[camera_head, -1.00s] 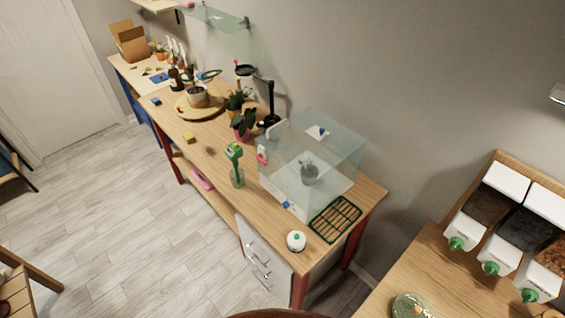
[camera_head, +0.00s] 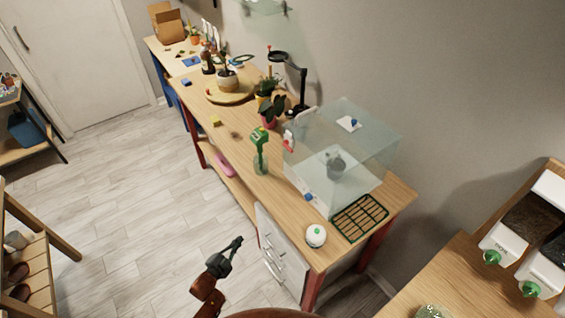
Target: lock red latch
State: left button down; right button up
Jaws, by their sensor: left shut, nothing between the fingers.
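The red latch (camera_head: 289,138) is a small red and white part at the left edge of the clear glass case (camera_head: 350,135) on the wooden bench. It is too small to tell its position. A grey pot-like object (camera_head: 335,166) sits inside the case. My left gripper (camera_head: 237,241) is dark, shut and empty. It is low in the picture, over the floor in front of the bench drawers, well apart from the latch. My right gripper is out of view.
A white round object (camera_head: 316,235) and a green rack (camera_head: 360,217) lie at the bench's near end. Potted plants and a black stand (camera_head: 298,90) are behind. Dispensers (camera_head: 502,242) stand at right.

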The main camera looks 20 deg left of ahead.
aim_at(289, 147)
pick_arm(q)
jog(key=w+d+r+m+t+h+b, duration=0.1)
jog(key=w+d+r+m+t+h, duration=0.2)
jog(key=r, duration=0.6)
jog(key=w+d+r+m+t+h+b, duration=0.1)
jog(key=w+r+m, duration=0.25)
jog(key=r, duration=0.55)
jog(key=d+r+m+h, duration=0.2)
jog(key=r+m+h, duration=0.2)
jog(key=r, duration=0.5)
jog(key=d+r+m+h+b, duration=0.1)
jog(key=r+m+h, duration=0.3)
jog(key=r, duration=0.4)
jog(key=shift+s+d+r+t+h+b, duration=0.3)
jog(key=shift+d+r+t+h, duration=0.1)
jog(key=shift+d, duration=0.5)
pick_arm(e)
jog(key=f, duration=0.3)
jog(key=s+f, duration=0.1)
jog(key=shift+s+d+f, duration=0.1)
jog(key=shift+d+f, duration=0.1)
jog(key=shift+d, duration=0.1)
pick_arm(q)
jog(key=p+x, duration=0.1)
jog(key=x, duration=1.3)
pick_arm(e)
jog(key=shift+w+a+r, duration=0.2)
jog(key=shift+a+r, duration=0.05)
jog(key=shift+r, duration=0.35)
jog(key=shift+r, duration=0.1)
